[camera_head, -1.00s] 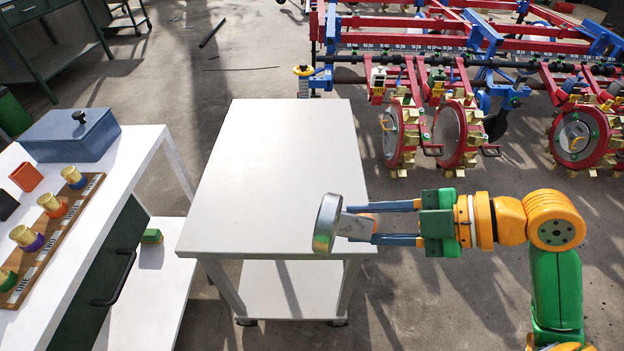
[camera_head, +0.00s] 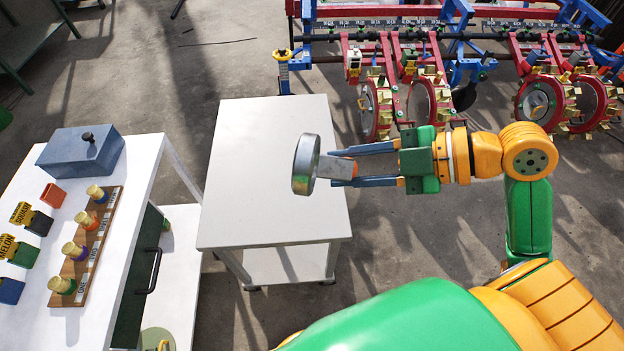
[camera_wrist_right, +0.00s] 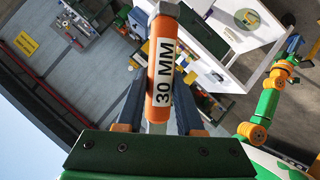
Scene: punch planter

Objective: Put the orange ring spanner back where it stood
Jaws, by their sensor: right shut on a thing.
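The orange ring spanner has a grey metal ring (camera_head: 305,164) and an orange handle marked "30 MM", which shows in the right wrist view (camera_wrist_right: 161,85). My right gripper (camera_head: 343,168) is shut on its handle. The ring points left in the head view and appears in front of the white table (camera_head: 270,215); its height above the top cannot be told. My left gripper is not in the head view. In the right wrist view an orange and green arm ends in small blue fingers, likely my left gripper (camera_wrist_right: 292,44), too small to judge.
A white bench (camera_head: 110,275) at left holds a blue box (camera_head: 85,153), a wooden rack (camera_head: 88,262) with several pegs, and several coloured blocks. The red and blue planter (camera_head: 420,62) stands at the back. The middle table's top is bare.

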